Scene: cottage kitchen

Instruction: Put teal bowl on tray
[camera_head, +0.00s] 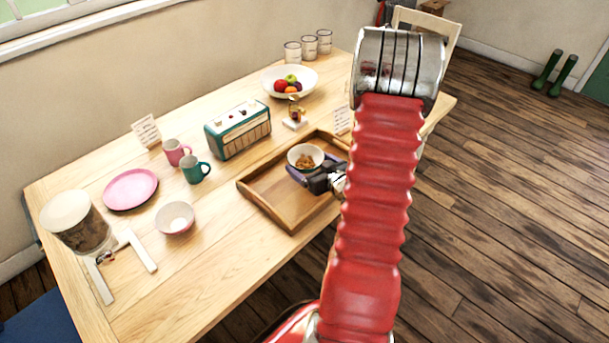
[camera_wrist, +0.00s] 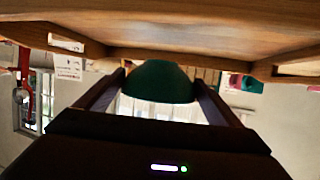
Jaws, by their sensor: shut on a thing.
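The teal bowl (camera_head: 305,168) has a pale inside with brown pieces in it. In the head view it shows over the far part of the wooden tray (camera_head: 270,210). My gripper (camera_head: 312,178) is shut on the bowl from the near right side. In the wrist view, which looks upside down, the teal outside of the bowl (camera_wrist: 160,88) sits between the two fingers, with the tray (camera_wrist: 190,58) close to its base. I cannot tell whether the bowl touches the tray floor. My red arm hides the tray's right end.
A teal radio (camera_head: 238,130) and a small brass item (camera_head: 295,113) stand behind the tray. A fruit bowl (camera_head: 290,94) is at the back. The tray's near left part is empty.

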